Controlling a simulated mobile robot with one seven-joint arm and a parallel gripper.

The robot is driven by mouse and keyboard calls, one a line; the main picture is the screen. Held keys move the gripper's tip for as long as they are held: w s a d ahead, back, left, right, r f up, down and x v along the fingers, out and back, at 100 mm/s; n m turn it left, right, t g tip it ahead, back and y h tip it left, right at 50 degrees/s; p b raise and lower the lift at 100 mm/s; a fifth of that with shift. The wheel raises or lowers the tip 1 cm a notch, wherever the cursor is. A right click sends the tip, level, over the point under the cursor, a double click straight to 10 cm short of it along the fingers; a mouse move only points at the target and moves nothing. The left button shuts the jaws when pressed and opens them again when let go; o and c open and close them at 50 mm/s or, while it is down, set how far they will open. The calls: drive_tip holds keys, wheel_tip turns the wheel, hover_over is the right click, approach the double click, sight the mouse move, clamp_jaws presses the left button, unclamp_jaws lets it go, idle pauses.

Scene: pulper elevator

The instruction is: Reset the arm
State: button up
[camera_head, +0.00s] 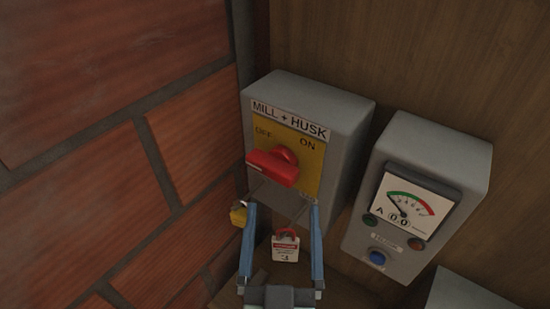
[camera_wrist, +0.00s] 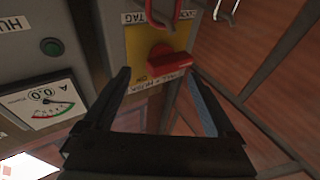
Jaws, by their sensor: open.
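My gripper (camera_head: 282,208) is open in front of the lower part of the grey MILL + HUSK switch box (camera_head: 345,130), its two blue-sided fingers apart. A red rotary handle (camera_head: 272,167) on the yellow plate has its long end toward the left, by OFF. In the wrist view the handle (camera_wrist: 168,63) shows between the fingers (camera_wrist: 160,77). A red-and-white padlock (camera_head: 286,249) appears between the fingers in the head view. I cannot tell what it hangs from. A red shackle-like loop (camera_wrist: 163,22) shows at the top of the wrist view. The gripper holds nothing visible.
A grey meter box (camera_head: 450,155) with a dial, lamps and a blue button stands at right. A small yellow object (camera_head: 238,216) is left of the fingers. A brick wall (camera_head: 110,110) closes the left side. Wooden panelling (camera_head: 450,50) is behind the boxes.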

drive_tip(key=w+r+t+y+b, duration=0.1)
drive_tip(key=w+r+t, duration=0.1)
drive_tip(key=r, duration=0.7)
drive_tip(key=w+r+t+b, duration=0.1)
drive_tip(key=w+r+t, duration=0.1)
drive_tip(key=r, duration=0.8)
drive_tip(key=s+a+r+t+b, duration=0.1)
drive_tip(key=s+r, duration=0.4)
drive_tip(key=r, duration=0.9)
drive_tip(key=shift+s+t+b, duration=0.15)
drive_tip(key=shift+t+b, duration=0.45)
drive_tip(key=shift+t, duration=0.2)
